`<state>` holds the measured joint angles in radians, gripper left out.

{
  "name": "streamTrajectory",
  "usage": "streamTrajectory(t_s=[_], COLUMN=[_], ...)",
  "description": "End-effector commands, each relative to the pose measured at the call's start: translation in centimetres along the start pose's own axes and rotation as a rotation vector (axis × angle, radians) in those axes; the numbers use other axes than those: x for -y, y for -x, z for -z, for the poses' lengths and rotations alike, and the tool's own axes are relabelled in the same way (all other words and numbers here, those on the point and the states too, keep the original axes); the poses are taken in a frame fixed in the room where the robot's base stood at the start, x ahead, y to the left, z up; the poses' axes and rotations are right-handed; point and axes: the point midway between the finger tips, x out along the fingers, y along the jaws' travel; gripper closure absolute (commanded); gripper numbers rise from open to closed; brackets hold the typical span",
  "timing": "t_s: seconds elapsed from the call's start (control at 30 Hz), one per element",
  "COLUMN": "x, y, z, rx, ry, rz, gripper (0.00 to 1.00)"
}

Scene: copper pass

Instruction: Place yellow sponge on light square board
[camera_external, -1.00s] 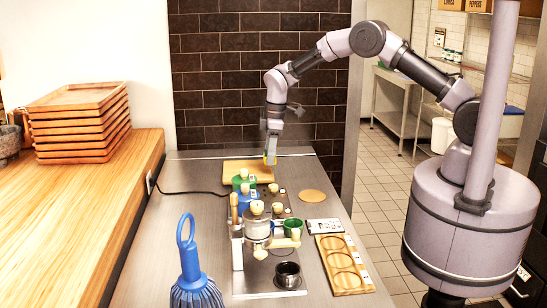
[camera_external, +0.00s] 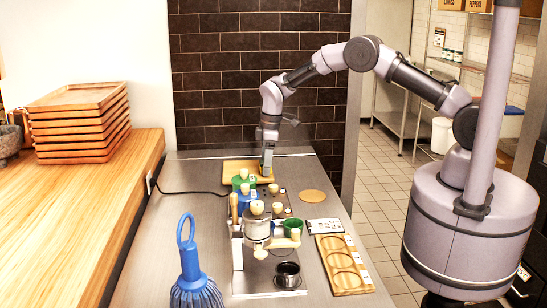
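The light board (camera_external: 232,166) lies flat at the far end of the steel counter, in front of the dark tiled wall. My gripper (camera_external: 266,172) points straight down over the right part of this board, with its fingertips at or just above it. The yellow sponge is not clearly visible now; a small yellow patch showed at the fingertips a second ago. The view is too small and distant to tell whether the fingers are open or closed on it.
Green and blue containers (camera_external: 245,199) with knobbed tops stand just in front of the board. A round tan disc (camera_external: 312,196) and a wooden tray with round recesses (camera_external: 345,265) lie to the right. A blue brush (camera_external: 194,285) stands at front left. Stacked wooden trays (camera_external: 80,122) sit left.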

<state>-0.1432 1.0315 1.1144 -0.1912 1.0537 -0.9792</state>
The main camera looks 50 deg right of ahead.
Motion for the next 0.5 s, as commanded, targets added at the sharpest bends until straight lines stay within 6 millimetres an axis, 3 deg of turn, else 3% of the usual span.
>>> streamTrajectory(t_s=[0.17, 0.5], x=[0.0, 0.0], y=[1.1, 10.2], z=[0.1, 0.1], rx=[-0.002, -0.003], ry=[0.0, 0.0], rz=[-0.001, -0.002], gripper=[0.37, 0.37])
